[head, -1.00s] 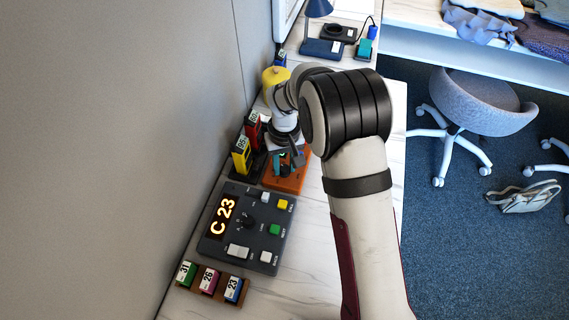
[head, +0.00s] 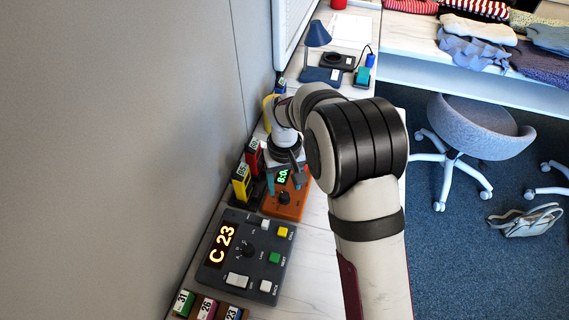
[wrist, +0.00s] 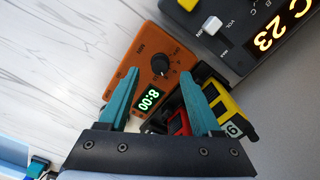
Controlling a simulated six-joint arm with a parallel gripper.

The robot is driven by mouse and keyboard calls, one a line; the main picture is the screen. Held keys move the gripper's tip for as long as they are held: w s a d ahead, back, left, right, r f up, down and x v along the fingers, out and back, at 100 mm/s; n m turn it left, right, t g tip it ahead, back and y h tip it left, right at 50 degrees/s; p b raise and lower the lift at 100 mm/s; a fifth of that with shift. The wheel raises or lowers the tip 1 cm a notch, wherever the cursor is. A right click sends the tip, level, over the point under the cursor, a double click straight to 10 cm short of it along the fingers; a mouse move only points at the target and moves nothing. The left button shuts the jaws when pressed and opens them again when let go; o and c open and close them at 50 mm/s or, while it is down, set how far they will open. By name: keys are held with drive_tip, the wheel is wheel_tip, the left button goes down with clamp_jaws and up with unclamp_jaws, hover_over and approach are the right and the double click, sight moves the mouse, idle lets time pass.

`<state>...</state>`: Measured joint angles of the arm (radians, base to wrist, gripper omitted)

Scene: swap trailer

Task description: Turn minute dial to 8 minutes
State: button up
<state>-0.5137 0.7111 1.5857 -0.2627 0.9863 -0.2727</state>
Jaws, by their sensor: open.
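The orange timer box (head: 287,210) lies on the white desk, beyond the grey control panel. Its black minute dial (head: 284,198) shows in the head view, and also in the wrist view (wrist: 160,64). In the head view my gripper (head: 285,172) is above the far part of the box, clear of the dial.
The grey panel (head: 246,252) showing C 23 stands nearer, with buttons and a knob. Red (head: 254,157) and yellow (head: 241,183) numbered blocks stand left of the timer, near the wall. Several numbered blocks sit in a brown rack (head: 194,311) at the front.

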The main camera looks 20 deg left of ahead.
sight(285, 195)
wheel_tip(285, 195, up, 12)
idle(0.4)
drive_tip(key=s+d+r+m+y, duration=0.1)
drive_tip(key=s+d+r+m, duration=0.2)
drive_tip(key=s+d, duration=0.4)
drive_tip(key=s+d+r+m, duration=0.3)
drive_tip(key=s+d+m, duration=0.1)
drive_tip(key=s+d, duration=0.35)
drive_tip(key=s+d+f+m, duration=0.2)
drive_tip(key=s, duration=0.4)
drive_tip(key=s+d+f+m, duration=0.2)
drive_tip(key=s, duration=0.3)
drive_tip(key=shift+s+m+y, duration=0.3)
drive_tip(key=shift+s+y, duration=0.05)
drive_tip(key=shift+y, duration=0.05)
idle(0.4)
